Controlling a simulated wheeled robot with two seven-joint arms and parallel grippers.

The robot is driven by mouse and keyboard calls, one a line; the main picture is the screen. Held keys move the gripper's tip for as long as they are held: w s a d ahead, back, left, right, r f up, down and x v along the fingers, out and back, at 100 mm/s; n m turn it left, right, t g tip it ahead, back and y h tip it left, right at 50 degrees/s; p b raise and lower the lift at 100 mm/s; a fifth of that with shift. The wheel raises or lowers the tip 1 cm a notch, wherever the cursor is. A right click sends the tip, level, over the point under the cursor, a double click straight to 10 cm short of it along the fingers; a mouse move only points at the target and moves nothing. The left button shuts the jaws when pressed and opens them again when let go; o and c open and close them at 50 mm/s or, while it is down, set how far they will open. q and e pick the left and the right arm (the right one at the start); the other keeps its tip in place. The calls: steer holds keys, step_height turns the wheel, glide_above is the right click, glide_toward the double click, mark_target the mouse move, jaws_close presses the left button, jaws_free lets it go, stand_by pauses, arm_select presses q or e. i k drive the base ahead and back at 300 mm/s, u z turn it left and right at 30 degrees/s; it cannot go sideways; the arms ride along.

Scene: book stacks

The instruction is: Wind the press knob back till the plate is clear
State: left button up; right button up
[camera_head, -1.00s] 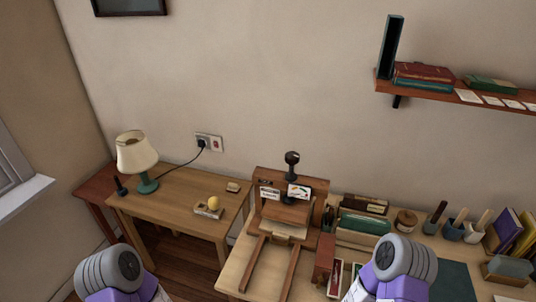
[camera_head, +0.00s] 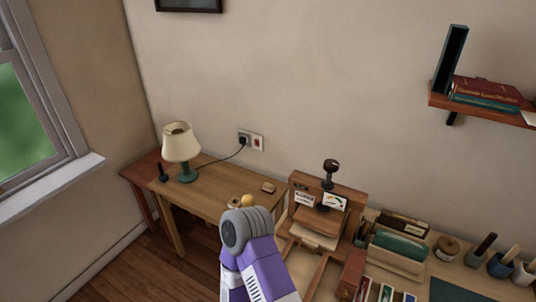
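The wooden book press (camera_head: 349,193) stands on the left end of the right-hand desk, against the wall. Its dark round knob (camera_head: 331,166) tops a dark upright screw through the crossbeam. Below the beam is a brown wooden plate (camera_head: 316,221), with a cream sheet or block (camera_head: 313,239) under it. I cannot tell whether the plate touches it. A white label and a small gauge (camera_head: 335,202) with a coloured arc are on the press front; the needle is too small to read. One grey and purple arm of mine shows at bottom centre, apart from the press. Neither gripper is in view.
Right of the press are a folder rack (camera_head: 398,248), a jar (camera_head: 447,248) and tool pots. A shelf (camera_head: 470,106) juts from the wall above.

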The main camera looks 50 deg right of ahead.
mark_target(331, 166)
steer(key=u, duration=0.6)
steer(key=k, duration=0.95)
steer(key=z, duration=1.55)
steer(key=i, duration=0.2)
steer(key=u, duration=0.15)
